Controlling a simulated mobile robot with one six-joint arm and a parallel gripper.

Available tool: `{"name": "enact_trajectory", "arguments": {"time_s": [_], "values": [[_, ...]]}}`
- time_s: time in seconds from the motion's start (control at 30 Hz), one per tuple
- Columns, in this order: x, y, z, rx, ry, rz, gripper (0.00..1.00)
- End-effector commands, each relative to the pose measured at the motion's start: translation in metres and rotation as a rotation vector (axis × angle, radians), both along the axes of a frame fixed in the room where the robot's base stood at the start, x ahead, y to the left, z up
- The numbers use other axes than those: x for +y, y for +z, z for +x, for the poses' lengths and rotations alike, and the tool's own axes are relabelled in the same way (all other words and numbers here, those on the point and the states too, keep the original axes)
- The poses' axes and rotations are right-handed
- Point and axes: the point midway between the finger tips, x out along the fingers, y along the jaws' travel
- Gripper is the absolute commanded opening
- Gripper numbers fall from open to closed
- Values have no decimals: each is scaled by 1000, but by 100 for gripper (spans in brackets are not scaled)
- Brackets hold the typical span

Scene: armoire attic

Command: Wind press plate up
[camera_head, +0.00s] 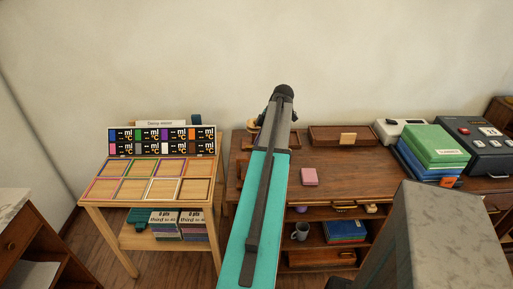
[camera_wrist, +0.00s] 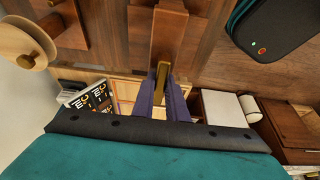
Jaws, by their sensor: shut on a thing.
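In the wrist view, my gripper (camera_wrist: 162,94) is shut on a narrow brass-coloured handle (camera_wrist: 162,74). The handle lies against a reddish-brown wooden part (camera_wrist: 170,30), which looks like part of the press. A second wooden piece (camera_wrist: 67,25) stands to the left of it. In the head view, my arm crosses the left part of the desk and hides most of the press and the gripper. Only a wooden edge (camera_head: 242,172) shows beside my arm. The press plate and its height cannot be made out in either view.
A pale round wooden disc with a knob (camera_wrist: 27,44) is at the wrist view's upper left. A dark case with small lights (camera_wrist: 275,25) is at upper right. The desk (camera_head: 345,180) holds a pink pad (camera_head: 309,177) and green and blue books (camera_head: 437,146). A sorting table (camera_head: 104,210) stands left.

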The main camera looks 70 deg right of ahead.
Motion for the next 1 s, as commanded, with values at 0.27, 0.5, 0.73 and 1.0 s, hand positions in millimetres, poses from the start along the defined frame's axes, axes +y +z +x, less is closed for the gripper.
{"name": "enact_trajectory", "arguments": {"time_s": [0.27,0.5,0.73,1.0], "values": [[-1,0,-1,1,-3,-2,31],[-1,0,0,1,-2,-1,31],[-2,6,-3,1,-3,-1,31],[-6,30,-12,0,-3,-2,31]]}}
